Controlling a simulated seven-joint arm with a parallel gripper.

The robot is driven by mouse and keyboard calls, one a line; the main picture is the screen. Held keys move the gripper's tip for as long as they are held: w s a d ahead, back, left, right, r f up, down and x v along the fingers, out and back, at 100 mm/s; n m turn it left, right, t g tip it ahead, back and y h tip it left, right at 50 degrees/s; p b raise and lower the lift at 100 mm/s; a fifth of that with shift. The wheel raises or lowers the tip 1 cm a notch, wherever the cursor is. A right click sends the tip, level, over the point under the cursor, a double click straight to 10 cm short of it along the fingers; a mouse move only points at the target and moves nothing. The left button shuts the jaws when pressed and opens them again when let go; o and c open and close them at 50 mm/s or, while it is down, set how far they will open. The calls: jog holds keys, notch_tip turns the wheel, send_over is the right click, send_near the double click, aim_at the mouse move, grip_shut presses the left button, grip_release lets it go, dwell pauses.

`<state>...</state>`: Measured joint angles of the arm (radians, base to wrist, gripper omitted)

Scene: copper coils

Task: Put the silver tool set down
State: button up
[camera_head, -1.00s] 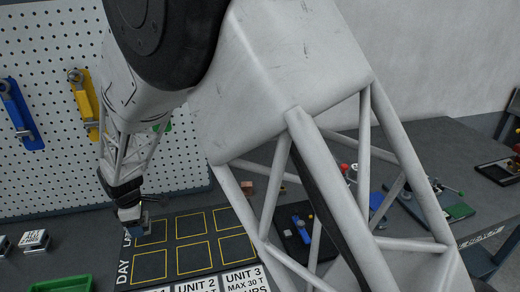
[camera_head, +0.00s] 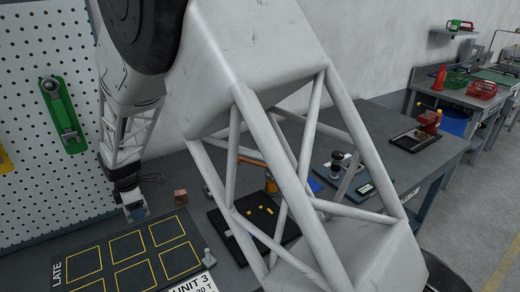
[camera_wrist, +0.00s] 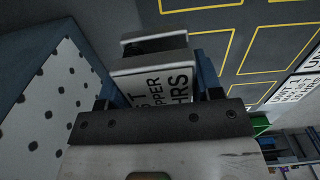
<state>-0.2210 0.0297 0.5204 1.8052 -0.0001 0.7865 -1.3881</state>
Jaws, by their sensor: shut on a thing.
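My gripper (camera_wrist: 158,82) is shut on the silver tool (camera_wrist: 152,42), a grey metal piece with a channel-like top and a white label with black print, partly readable as "PPER" and "HRS". The tool sits between the blue jaws, and its lower part is hidden by the gripper. In the head view my gripper (camera_head: 135,209) points down near the back edge of the dark board (camera_head: 103,262) with yellow-outlined squares. The held tool is too small there to make out clearly. I cannot tell its height above the surface.
Right of the board is a black tray (camera_head: 225,238) with small yellow pieces. A copper-coloured block (camera_head: 180,196) stands behind the board, and a small silver item (camera_head: 208,258) stands at its right edge. The pegboard (camera_head: 40,190) rises at the left. The visible yellow squares look empty.

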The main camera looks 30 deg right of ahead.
jog(key=w+d+r, duration=0.2)
jog(key=d+r, duration=0.1)
jog(key=d, duration=1.5)
jog(key=m, duration=0.9)
send_over(190, 175)
jog(key=shift+s+r, duration=0.1)
jog(key=shift+r, duration=0.15)
jog(key=shift+f, duration=3.15)
jog(key=shift+f, duration=1.9)
jog(key=shift+f, duration=0.15)
